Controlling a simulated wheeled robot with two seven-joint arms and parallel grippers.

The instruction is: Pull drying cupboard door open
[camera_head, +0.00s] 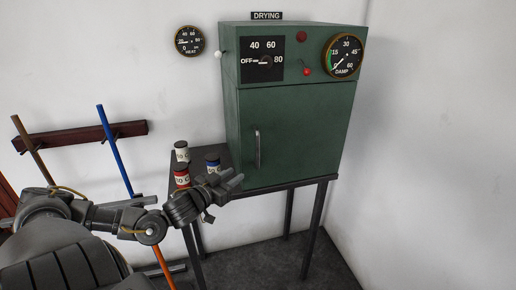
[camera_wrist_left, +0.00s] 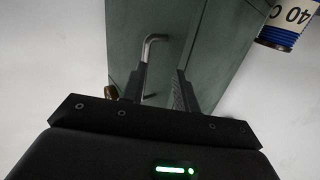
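The green drying cupboard (camera_head: 245,115) stands on a dark table, and its door (camera_head: 300,135) is shut. The door's upright metal handle (camera_head: 257,148) is near the door's left edge. My left gripper (camera_head: 236,180) is left of and below the handle in the head view, apart from it in the picture. In the left wrist view the gripper (camera_wrist_left: 161,82) is open, with a gap between its fingers. The handle (camera_wrist_left: 147,50) shows beyond the fingers there, partly hidden by the left finger. I cannot tell how far off it is. My right gripper is not in view.
Small jars with red (camera_head: 181,176), blue (camera_head: 213,163) and black-and-white (camera_head: 181,151) labels stand on the table (camera_head: 290,184) left of the cupboard, close to my left gripper. A wall rack (camera_head: 80,136) holds rods. Floor right of the table is clear.

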